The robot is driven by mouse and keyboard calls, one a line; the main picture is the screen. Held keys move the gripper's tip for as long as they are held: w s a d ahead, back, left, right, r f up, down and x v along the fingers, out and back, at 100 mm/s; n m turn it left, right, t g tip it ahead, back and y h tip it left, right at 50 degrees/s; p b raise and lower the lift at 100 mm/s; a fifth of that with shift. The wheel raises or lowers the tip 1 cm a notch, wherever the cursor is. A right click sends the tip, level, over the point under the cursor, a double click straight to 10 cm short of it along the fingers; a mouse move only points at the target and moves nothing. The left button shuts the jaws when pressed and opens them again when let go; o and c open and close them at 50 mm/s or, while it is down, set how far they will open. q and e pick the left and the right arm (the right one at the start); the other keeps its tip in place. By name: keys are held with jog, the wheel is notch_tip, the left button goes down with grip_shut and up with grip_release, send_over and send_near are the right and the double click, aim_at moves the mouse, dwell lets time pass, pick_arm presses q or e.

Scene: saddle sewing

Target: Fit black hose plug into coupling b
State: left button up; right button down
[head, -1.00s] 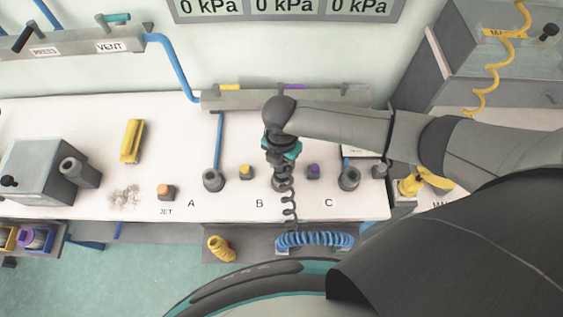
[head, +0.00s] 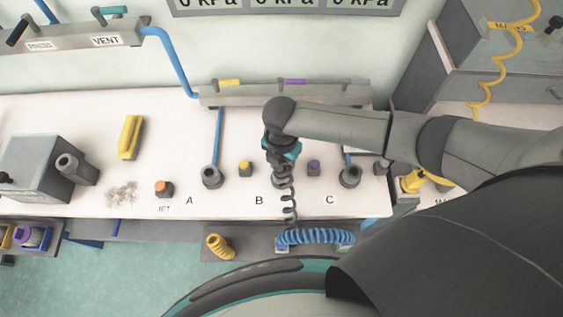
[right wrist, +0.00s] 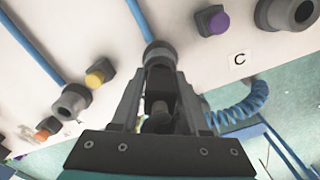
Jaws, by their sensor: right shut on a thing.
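My right gripper (head: 283,160) is over coupling b, seen from above in the head view. It is shut on the black hose plug, and the black coiled hose (head: 290,205) hangs from there toward the table's front edge. In the right wrist view the gripper's fingers (right wrist: 158,85) close around the dark plug (right wrist: 158,105). Coupling b (right wrist: 159,52) is straight ahead of the fingertips, in line with the plug. The fingers hide the plug's tip, so I cannot tell whether it is inside the coupling. My left gripper is not in view.
Coupling A (head: 212,176) stands to the left and coupling C (head: 349,177) to the right. A yellow button (head: 245,168) and a purple button (head: 314,167) flank coupling b. A blue coiled hose (head: 318,237) hangs at the front edge. A grey rail (head: 235,95) runs behind.

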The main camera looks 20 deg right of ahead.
jog(key=shift+f, duration=0.3)
jog(key=shift+c, duration=1.6)
grip_release()
jog(key=shift+r, duration=0.1)
notch_tip(320, 180, up, 15)
jog(key=shift+p, duration=0.35)
